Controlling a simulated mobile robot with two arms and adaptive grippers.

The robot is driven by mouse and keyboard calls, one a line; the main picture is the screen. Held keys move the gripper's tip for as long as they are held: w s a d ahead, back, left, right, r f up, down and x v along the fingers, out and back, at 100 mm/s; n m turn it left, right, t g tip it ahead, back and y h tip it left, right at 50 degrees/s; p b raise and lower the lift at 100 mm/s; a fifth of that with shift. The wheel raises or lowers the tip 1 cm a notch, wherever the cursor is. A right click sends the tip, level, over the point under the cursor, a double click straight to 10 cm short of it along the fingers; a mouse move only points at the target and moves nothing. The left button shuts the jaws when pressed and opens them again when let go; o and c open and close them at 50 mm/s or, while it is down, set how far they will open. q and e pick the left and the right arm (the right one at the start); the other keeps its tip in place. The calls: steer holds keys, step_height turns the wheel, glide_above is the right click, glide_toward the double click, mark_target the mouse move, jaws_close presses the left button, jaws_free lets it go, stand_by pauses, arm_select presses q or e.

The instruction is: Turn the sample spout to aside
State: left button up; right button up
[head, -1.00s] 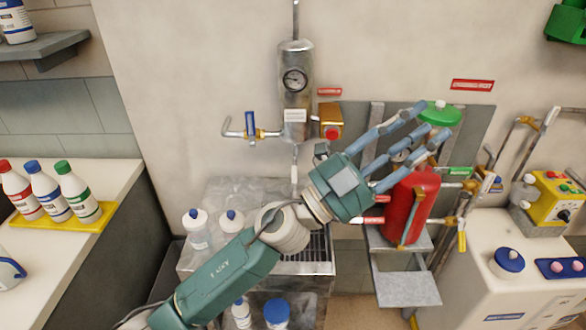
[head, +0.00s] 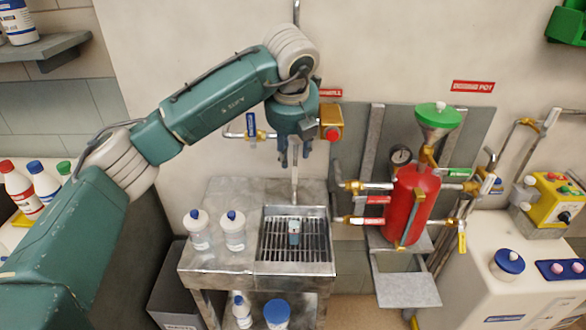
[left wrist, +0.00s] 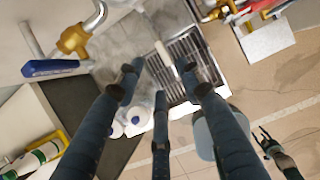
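The sample spout (head: 295,185) is a thin pale pipe pointing down over the sink grate, below the wall unit that my left arm now hides. In the left wrist view the spout (left wrist: 166,56) runs between my spread fingers. My left gripper (head: 293,158) points down around or just in front of the spout's upper part; contact cannot be told. Its three fingers (left wrist: 158,75) are apart and not closed on anything. A small clear bottle with a blue-grey label (head: 294,232) stands on the grate. My right gripper (left wrist: 265,142) shows small in the left wrist view, fingers apart.
A blue-handled valve (head: 251,125) is left of my gripper and an orange box with a red button (head: 332,122) is right of it. Two blue-capped bottles (head: 235,232) stand on the sink top (head: 222,262). A red tank (head: 410,205) with valves stands further right.

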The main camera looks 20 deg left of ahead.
mark_target(295, 176)
arm_select(q)
steer(key=p+x, duration=0.2)
steer(key=x, duration=0.7)
steer(key=shift+d+f, duration=0.1)
steer(key=shift+f, duration=0.1)
steer(key=shift+c, duration=0.5)
jaws_close()
